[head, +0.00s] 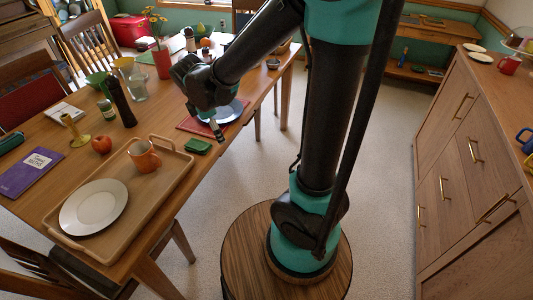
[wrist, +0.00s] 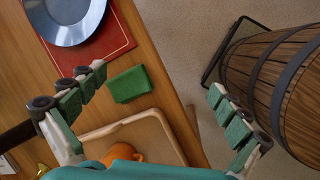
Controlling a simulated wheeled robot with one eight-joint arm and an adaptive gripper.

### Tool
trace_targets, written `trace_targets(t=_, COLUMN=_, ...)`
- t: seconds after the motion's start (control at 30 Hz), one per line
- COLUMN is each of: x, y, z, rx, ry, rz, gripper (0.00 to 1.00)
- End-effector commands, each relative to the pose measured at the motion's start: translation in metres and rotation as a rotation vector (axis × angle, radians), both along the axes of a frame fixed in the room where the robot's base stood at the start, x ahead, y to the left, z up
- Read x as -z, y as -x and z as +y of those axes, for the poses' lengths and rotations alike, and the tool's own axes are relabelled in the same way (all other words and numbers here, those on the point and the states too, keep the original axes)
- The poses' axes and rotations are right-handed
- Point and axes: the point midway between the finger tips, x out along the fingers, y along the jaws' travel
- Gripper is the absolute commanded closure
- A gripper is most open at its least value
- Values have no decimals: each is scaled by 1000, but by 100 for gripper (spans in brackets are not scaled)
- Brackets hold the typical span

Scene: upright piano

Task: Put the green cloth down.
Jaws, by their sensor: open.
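The green cloth (head: 197,146) is a small folded rectangle lying flat on the wooden table (head: 75,150), near its edge. In the wrist view the cloth (wrist: 130,84) lies between the red placemat and the tray, close to the left finger. My gripper (head: 217,132) is above the table edge, just right of the cloth in the head view. The cloth is apart from the tray and the placemat.
A blue plate (wrist: 66,18) sits on the red placemat (wrist: 118,38). The wooden tray (head: 178,173) holds a white plate (head: 93,207) and an orange mug (head: 144,156). A red apple (head: 102,144) and a dark bottle (head: 121,104) stand behind it. A wooden cabinet (head: 450,160) is at right.

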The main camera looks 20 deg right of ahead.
Motion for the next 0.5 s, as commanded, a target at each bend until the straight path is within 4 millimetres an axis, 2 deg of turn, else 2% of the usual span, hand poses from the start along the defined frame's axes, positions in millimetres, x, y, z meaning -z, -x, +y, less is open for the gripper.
trace_targets(t=0.03, x=4, y=11, z=-29, rx=162, ry=-63, rz=-22, gripper=0)
trace_targets(t=0.2, x=20, y=52, z=-97, rx=735, ry=-292, rz=-100, gripper=0)
trace_targets(t=0.33, x=34, y=86, z=-133, rx=1144, ry=-457, rz=-153, gripper=0)
trace_targets(t=0.5, x=49, y=117, z=-157, rx=1521, ry=-613, rz=-197, gripper=0)
